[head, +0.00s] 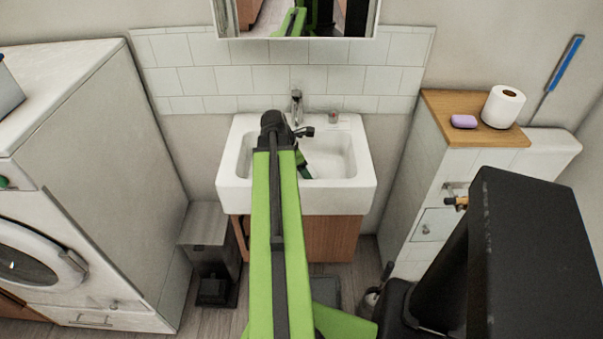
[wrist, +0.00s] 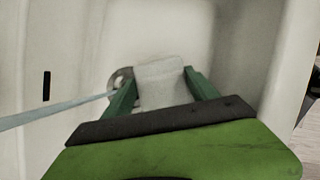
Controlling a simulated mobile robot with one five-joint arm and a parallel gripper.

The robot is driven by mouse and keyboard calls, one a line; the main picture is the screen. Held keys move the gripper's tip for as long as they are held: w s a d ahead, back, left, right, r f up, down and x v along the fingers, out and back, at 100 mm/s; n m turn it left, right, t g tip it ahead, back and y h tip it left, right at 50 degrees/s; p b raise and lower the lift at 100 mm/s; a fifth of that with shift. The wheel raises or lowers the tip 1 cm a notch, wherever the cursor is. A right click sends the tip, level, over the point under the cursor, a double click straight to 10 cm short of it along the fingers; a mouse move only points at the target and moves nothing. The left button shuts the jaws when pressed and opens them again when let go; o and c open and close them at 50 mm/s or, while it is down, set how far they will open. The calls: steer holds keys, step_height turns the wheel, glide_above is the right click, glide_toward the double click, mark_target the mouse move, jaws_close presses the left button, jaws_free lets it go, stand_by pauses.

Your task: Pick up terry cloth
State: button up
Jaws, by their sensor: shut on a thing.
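The terry cloth (wrist: 160,84) is a pale, whitish piece in the wrist view, low inside the sink basin (wrist: 235,45). My gripper (wrist: 159,72) has its two green fingers on either side of the cloth and is shut on it. In the head view, my gripper (head: 304,171) reaches down into the white sink (head: 297,199), partly hidden by my arm. I cannot make out the cloth in the head view. I cannot tell whether the cloth still touches the basin.
A faucet (head: 296,106) stands at the back of the sink, and a thin pale stream (wrist: 58,112) crosses the wrist view. A round drain (wrist: 120,78) lies beside the cloth. A washing machine (head: 60,210) is left; a cabinet with soap (head: 464,121) and toilet paper (head: 502,106) is right.

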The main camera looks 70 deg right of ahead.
step_height(320, 180, up, 18)
steer(key=p, duration=1.8)
steer(key=shift+r, duration=0.2)
